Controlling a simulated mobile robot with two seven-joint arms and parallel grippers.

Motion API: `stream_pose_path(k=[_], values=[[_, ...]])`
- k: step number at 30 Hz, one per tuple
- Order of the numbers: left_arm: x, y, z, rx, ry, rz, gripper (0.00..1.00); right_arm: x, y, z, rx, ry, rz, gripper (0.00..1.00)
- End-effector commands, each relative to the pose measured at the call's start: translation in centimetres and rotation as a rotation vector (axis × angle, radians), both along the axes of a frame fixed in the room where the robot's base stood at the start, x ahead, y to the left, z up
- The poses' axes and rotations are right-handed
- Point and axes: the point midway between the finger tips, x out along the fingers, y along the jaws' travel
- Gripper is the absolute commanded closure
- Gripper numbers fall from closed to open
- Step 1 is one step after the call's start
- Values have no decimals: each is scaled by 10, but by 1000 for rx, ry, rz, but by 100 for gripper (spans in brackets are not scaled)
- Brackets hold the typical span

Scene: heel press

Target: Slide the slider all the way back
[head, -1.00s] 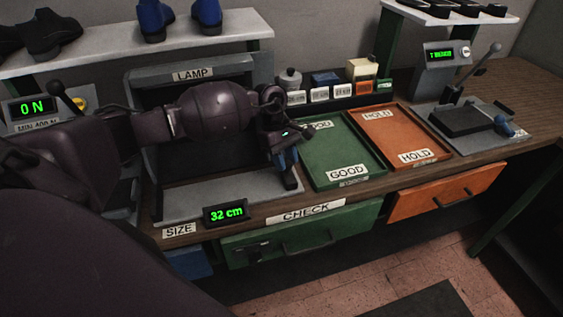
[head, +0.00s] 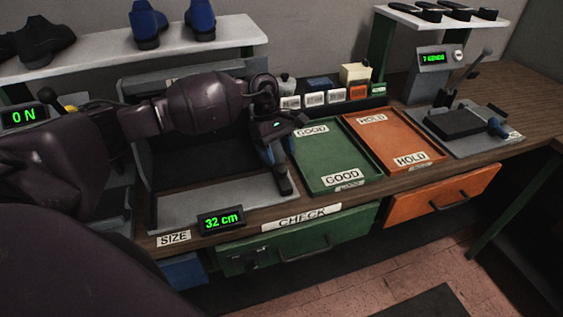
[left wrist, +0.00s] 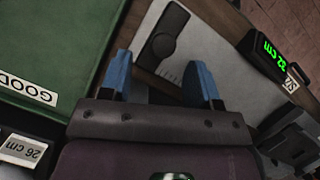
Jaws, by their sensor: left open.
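The slider (left wrist: 167,38) is a dark, elongated piece with a round raised part, on the grey plate of the size gauge (left wrist: 212,48) in the left wrist view. My left gripper (left wrist: 161,72) is open, with its two blue fingers apart. The slider lies just beyond the fingertips, roughly in line with the gap, and nothing is held. In the head view my left gripper (head: 277,155) hangs over the right edge of the gauge and partly hides the slider there. The gauge display (head: 221,219) reads 32 cm. My right gripper is out of view.
The green GOOD tray (head: 330,162) lies right beside the gauge, with the orange HOLD tray (head: 395,140) beyond it. A dark upright frame stands behind the gauge. A press with a lever (head: 470,122) stands at the right. Green and orange drawers are below.

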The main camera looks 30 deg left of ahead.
Motion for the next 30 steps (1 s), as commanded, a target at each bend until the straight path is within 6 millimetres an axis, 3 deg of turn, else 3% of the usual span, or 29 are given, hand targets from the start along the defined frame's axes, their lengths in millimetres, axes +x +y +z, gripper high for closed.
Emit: stream_pose_path(k=[6, 12, 30], values=[[6, 14, 37, 1, -4, 0, 44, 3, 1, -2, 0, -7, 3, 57], [8, 22, 58, 0, -3, 0, 44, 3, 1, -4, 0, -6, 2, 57], [8, 24, 65, -2, -2, -1, 44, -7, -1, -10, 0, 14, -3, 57]])
